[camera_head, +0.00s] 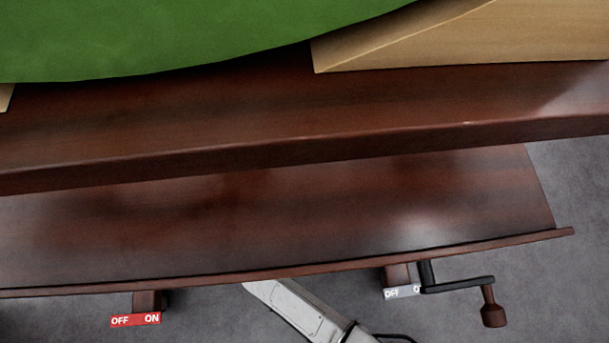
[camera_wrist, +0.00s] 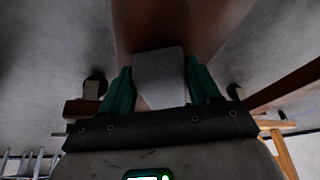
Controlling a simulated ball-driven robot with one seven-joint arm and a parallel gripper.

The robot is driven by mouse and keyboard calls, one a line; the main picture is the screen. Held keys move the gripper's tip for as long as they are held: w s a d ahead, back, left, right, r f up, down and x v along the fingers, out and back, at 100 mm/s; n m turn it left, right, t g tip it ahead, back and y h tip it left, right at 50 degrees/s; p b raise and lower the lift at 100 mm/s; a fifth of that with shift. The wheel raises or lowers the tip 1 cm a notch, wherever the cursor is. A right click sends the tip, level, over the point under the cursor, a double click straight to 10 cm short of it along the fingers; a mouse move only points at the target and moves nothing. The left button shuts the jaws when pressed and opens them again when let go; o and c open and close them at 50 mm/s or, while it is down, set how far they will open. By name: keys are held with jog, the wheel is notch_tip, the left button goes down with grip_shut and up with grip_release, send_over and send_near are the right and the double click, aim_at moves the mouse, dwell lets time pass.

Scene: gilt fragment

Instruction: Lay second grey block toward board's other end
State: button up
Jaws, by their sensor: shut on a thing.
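In the wrist view my gripper (camera_wrist: 160,85) has its two teal fingers shut on a pale grey block (camera_wrist: 160,68), one finger on each side. A reddish-brown wooden surface (camera_wrist: 165,25) lies beyond the block; I cannot tell whether the block touches it. In the head view a long dark red-brown board (camera_head: 300,225) with a raised front lip runs below a thicker wooden edge. Its visible top is bare. The gripper, the held block and any other grey block do not show in the head view.
Above the board is a dark wooden top (camera_head: 200,115) with a green surface (camera_head: 180,35) and a light wooden piece (camera_head: 450,40). A black crank (camera_head: 455,284) sticks out at the lower right. A red OFF/ON label (camera_head: 136,320) hangs at the lower left. Grey floor surrounds.

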jog(key=shift+f, duration=0.1)
jog(key=o, duration=1)
jog(key=p+v, duration=0.6)
jog(key=v, duration=0.6)
jog(key=shift+w, duration=0.1)
